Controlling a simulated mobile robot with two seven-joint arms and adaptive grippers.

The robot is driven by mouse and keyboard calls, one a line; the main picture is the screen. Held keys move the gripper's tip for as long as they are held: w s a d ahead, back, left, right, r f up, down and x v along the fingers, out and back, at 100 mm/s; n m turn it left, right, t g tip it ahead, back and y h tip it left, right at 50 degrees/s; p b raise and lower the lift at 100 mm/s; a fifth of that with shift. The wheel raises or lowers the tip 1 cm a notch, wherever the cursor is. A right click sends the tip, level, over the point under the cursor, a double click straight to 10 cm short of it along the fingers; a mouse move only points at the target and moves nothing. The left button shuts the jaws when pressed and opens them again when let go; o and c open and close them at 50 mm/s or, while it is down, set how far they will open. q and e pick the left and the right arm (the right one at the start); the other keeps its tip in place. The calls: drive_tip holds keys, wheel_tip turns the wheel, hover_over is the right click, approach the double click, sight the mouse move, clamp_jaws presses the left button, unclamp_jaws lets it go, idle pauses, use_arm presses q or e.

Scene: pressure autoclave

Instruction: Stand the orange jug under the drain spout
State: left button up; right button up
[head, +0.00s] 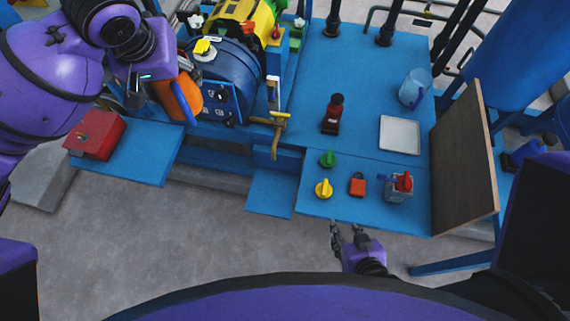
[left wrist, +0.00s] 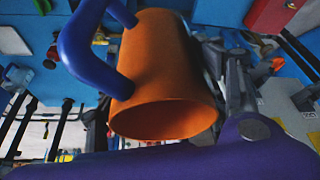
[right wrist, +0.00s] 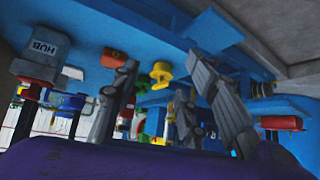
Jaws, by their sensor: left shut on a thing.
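The orange jug (head: 185,97) is at the left in the head view, in front of the blue autoclave drum's left side and above the small blue side shelf. In the left wrist view the orange jug (left wrist: 165,80) shows its open mouth and a thick blue handle (left wrist: 90,45). My left gripper (left wrist: 222,70) is shut on the jug; its fingers are partly hidden behind it. The brass drain spout (head: 275,150) hangs at the drum's front right, right of the jug and apart from it. Below it is a low blue step (head: 270,193). My right gripper (head: 347,232) is open and empty before the bench.
A red box (head: 96,134) stands on the left shelf (head: 150,150). A brown board (head: 465,160) stands at right. The low step is bare.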

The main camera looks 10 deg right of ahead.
drive_tip(key=s+d+f+g+b, duration=0.1)
drive_tip(key=s+f+b, duration=0.1)
drive_tip(key=s+f, duration=0.4)
use_arm(q)
drive_tip(key=s+d+f+b, duration=0.45)
drive_tip(key=s+f, duration=0.25)
drive_tip(key=f, duration=1)
drive_tip(key=s+d+f+m+b, duration=0.1)
drive_tip(key=s+d+f+b, duration=0.4)
drive_tip(key=f, duration=1.2)
drive_tip(key=s+d+f+b, duration=0.35)
drive_tip(key=s+f, duration=0.45)
drive_tip(key=f, duration=0.9)
drive_tip(key=shift+w+d+f+m+h+b, duration=0.25)
drive_tip(key=shift+w+d+f+m+b, duration=0.4)
drive_tip(key=shift+w, duration=2.85)
drive_tip(key=shift+w+d+f+m+h+b, duration=0.25)
drive_tip(key=shift+w+d+f+b, duration=0.7)
drive_tip(key=shift+w, duration=2.5)
drive_tip(key=shift+w+d+f+m+h+b, duration=0.2)
drive_tip(key=shift+w+d+f+m+b, duration=0.55)
drive_tip(key=shift+w, duration=2.75)
use_arm(e)
wheel_tip(320, 180, down, 13)
drive_tip(key=shift+s+r+g, duration=0.15)
drive_tip(key=shift+s+g, duration=0.25)
drive_tip(key=shift+s, duration=0.05)
